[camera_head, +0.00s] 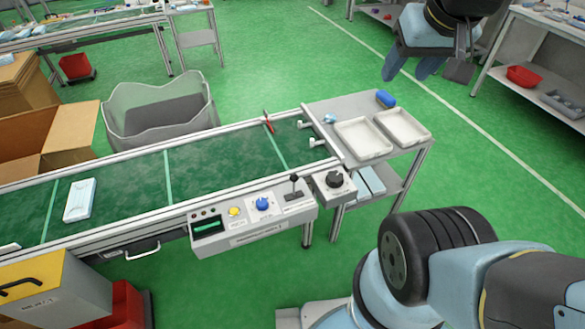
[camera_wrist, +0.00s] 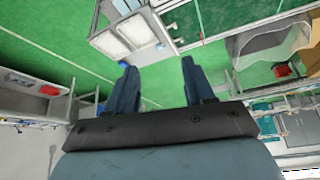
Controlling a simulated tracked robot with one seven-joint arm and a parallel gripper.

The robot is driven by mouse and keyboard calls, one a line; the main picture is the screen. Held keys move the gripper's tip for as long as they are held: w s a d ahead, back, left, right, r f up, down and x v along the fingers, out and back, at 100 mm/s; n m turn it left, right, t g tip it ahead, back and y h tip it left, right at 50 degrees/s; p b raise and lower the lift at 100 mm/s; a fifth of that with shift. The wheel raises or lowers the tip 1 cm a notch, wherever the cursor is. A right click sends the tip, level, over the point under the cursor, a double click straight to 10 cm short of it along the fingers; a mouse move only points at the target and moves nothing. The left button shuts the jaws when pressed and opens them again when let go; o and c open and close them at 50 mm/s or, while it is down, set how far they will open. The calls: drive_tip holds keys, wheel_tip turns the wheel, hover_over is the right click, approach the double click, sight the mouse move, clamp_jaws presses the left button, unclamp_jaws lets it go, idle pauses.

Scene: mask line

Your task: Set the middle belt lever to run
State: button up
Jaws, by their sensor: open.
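A grey control panel (camera_head: 250,218) is fixed to the near side of the green belt (camera_head: 118,190) in the head view. A black-knobbed lever (camera_head: 294,186) stands roughly upright at its right end. The labels are too small to read, so its set position cannot be told. My gripper (camera_head: 408,74) is at the upper right, high and well apart from the lever. Its two blue fingers are spread and empty. They also show in the wrist view (camera_wrist: 157,70), where I cannot make out the lever.
The panel also holds a blue knob (camera_head: 263,204), a yellow button (camera_head: 234,212) and a small display. A black knob (camera_head: 334,180) sits on a separate box. A side table with white trays (camera_head: 363,140) stands at the belt's end. Open green floor lies to the right.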

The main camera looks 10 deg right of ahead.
drive_tip(key=w+a+f+m+g+y, duration=0.1)
drive_tip(key=w+a+f+g, duration=0.35)
drive_tip(key=w+f, duration=0.6)
drive_tip(key=w+a+f+m+g, duration=0.1)
drive_tip(key=w+a+f+g, duration=0.2)
drive_tip(key=w+a+f, duration=0.55)
drive_tip(key=m+g, duration=0.2)
drive_tip(key=g, duration=0.1)
approach(295, 182)
drive_tip(key=shift+t, duration=0.25)
drive_tip(key=x, duration=0.3)
drive_tip(key=w+x, duration=0.1)
drive_tip(key=x, duration=0.7)
drive_tip(key=shift+w+f, duration=0.25)
drive_tip(key=shift+f, duration=0.2)
clamp_jaws()
drive_tip(key=shift+d, duration=0.1)
